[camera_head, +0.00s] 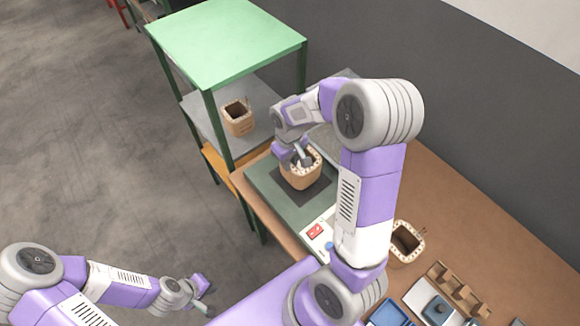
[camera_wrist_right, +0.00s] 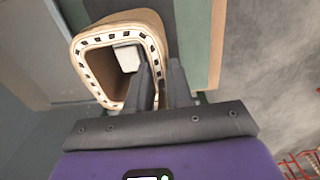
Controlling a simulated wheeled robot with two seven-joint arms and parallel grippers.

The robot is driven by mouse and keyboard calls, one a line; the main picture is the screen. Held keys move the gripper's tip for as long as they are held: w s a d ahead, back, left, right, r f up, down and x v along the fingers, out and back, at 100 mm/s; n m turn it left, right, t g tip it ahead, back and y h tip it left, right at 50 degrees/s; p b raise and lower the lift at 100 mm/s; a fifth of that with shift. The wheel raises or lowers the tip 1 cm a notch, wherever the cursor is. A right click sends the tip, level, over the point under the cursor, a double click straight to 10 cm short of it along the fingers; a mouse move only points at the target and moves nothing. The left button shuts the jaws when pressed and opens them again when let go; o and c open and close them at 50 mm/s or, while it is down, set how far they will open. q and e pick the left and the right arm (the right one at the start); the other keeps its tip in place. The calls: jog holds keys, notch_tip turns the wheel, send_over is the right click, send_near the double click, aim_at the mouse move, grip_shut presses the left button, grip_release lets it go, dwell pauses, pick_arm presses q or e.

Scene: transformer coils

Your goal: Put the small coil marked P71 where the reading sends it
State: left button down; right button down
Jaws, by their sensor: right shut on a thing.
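A tan coil (camera_head: 301,176), with a pale rim dotted with dark marks, is at the dark pad of the green tester (camera_head: 265,187). I cannot tell whether it rests on the pad or is just above it. My right gripper (camera_head: 302,160) is shut on its wall; in the right wrist view the fingers (camera_wrist_right: 158,85) straddle the rim of the coil (camera_wrist_right: 82,62). No P71 mark is legible. The tester's front panel has a red display (camera_head: 315,231), too small to read. My left gripper (camera_head: 206,287) hangs over the floor, away from the table; its jaws are unclear.
A second coil (camera_head: 238,119) stands on the grey middle shelf of the green-topped rack (camera_head: 230,40). A third coil (camera_head: 407,241) stands on the brown table (camera_head: 460,215), near a wooden slotted holder (camera_head: 459,290) and a blue tray (camera_head: 388,314). The table's far right is clear.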

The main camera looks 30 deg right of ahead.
jog(key=shift+f, duration=1.6)
jog(key=shift+f+b, duration=0.1)
jog(key=shift+b, duration=0.2)
jog(key=c, duration=1)
grip_release()
